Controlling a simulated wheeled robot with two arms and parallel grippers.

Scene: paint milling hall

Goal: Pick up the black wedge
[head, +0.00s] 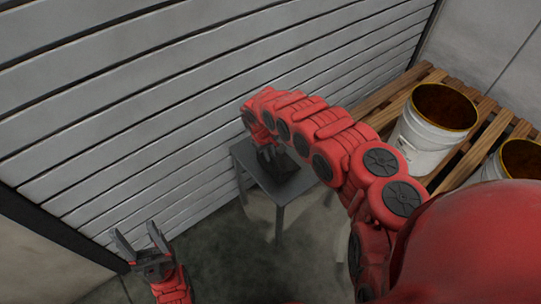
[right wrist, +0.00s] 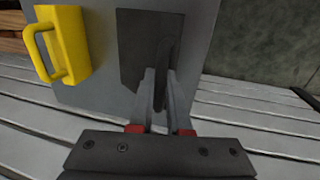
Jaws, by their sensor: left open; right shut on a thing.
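The black wedge (right wrist: 135,42) is a dark block with a loop handle on the grey top of a small table (right wrist: 210,20). In the right wrist view my right gripper (right wrist: 160,88) is shut on the wedge's handle, one finger on each side. I cannot tell whether the wedge touches the table top. In the head view my right gripper (head: 277,160) is over the table (head: 300,186), and arm and gripper mostly hide the wedge. My left gripper (head: 138,235) is open and empty, low at the left, away from the table.
A yellow block with a handle (right wrist: 72,42) is beside the black wedge on the table. A slatted grey wall (head: 130,100) rises behind the table. White buckets (head: 425,130) with brown insides stand on a wooden pallet (head: 380,112) at the right. Floor left of the table is clear.

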